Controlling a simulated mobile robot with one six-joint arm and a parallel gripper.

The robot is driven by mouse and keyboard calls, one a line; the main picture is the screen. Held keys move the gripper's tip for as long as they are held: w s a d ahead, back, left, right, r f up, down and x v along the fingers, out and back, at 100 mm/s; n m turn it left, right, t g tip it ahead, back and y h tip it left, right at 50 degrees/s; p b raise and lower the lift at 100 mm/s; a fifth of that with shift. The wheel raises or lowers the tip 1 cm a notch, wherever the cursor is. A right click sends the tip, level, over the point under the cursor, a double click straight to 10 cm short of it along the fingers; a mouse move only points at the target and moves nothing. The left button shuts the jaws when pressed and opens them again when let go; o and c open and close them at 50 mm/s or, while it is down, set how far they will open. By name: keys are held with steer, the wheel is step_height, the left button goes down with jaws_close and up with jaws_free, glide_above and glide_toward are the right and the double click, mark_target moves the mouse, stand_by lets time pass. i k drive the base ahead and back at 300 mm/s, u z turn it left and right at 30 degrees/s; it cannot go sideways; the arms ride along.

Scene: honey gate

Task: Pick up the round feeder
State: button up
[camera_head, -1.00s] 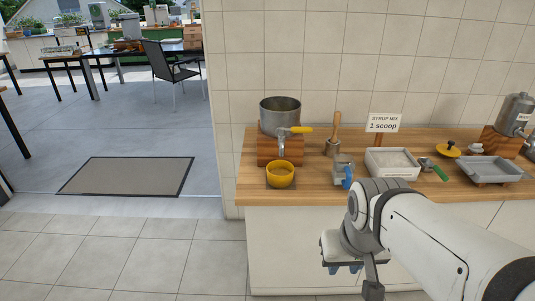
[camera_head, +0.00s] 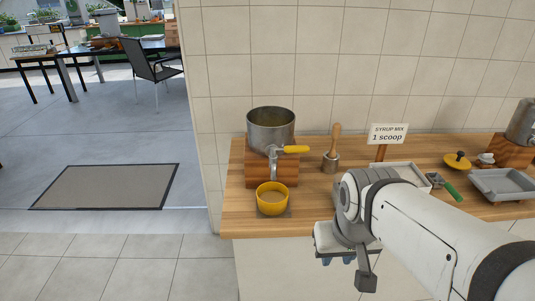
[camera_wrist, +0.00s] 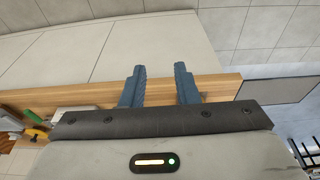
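The round feeder (camera_head: 272,199) looks like a yellow round cup, open at the top. It stands upright near the front left edge of the wooden counter, under the spout of a steel pot. My gripper (camera_head: 337,261) is in front of the counter's front edge, to the right of the feeder and apart from it, pointing down. In the wrist view my gripper (camera_wrist: 160,68) shows two blue fingers spread apart with nothing between them. The feeder cannot be made out in the wrist view.
The steel pot (camera_head: 271,129) with a yellow-handled tap stands on a wooden block behind the feeder. A pestle (camera_head: 335,143), a sign (camera_head: 388,134), a yellow lid (camera_head: 457,161) and a grey tray (camera_head: 501,184) stand further right. A floor mat (camera_head: 106,187) lies left.

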mark_target(272, 196)
steer(key=i, duration=0.9)
steer(key=u, duration=0.05)
